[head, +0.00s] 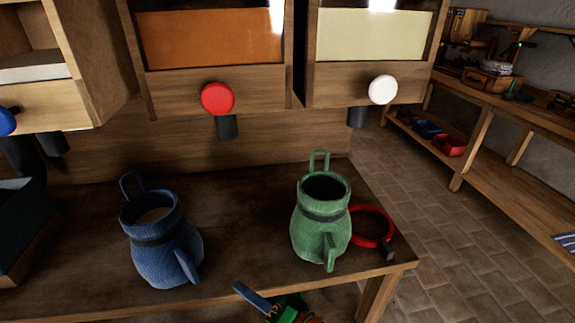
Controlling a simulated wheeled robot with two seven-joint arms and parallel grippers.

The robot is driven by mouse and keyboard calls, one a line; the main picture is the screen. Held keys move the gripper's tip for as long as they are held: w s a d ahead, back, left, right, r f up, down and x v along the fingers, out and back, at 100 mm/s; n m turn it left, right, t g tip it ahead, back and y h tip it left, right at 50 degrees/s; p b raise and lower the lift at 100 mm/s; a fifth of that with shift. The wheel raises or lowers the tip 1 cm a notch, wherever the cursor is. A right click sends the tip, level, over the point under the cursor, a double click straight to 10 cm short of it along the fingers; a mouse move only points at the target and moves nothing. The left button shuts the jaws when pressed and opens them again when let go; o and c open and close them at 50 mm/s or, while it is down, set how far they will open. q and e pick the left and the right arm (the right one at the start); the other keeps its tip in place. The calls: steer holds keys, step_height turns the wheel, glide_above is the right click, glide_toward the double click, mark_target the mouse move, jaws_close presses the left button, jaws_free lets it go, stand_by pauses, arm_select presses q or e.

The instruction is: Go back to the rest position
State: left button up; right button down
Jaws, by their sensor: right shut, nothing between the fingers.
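My right gripper (241,287) shows at the bottom centre, in front of the bench's front edge. Its blue fingers are together with nothing between them. It is apart from both jugs. My left gripper is not in view. A blue ribbed jug (160,244) with a dark band stands on the wooden bench (250,215) at left. What is inside it is hard to tell. A green jug (321,226) with a dark band stands upright on the bench near its right end, and its inside looks dark.
A red ring (387,224) with a dark end lies beside the green jug. Wooden dispensers with a red knob (218,98), a white knob (382,89) and a blue knob (6,122) hang above. A dark box (28,238) stands at left. Tiled floor (440,240) lies open at right, before shelves.

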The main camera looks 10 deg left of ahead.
steer(key=s+d+f+n+g+h, duration=0.2)
steer(key=s+d+f+h, duration=0.25)
steer(key=d, duration=0.55)
steer(key=s+d+f+n+g+h, duration=0.15)
steer(key=s+d+f+h, duration=0.3)
steer(key=d, duration=0.45)
steer(key=s+d+f+n+g+h, duration=0.15)
steer(key=s+d+f+h, duration=0.3)
steer(key=d, duration=0.55)
step_height(320, 180, down, 10)
steer(key=s+d+f+g, duration=0.1)
steer(key=s+f+g, duration=0.1)
steer(key=s+f, duration=1.2)
steer(key=shift+s+d+f+n+p, duration=0.25)
steer(key=shift+f+n+p, duration=0.15)
steer(key=shift+f, duration=0.2)
steer(key=shift+h, duration=0.25)
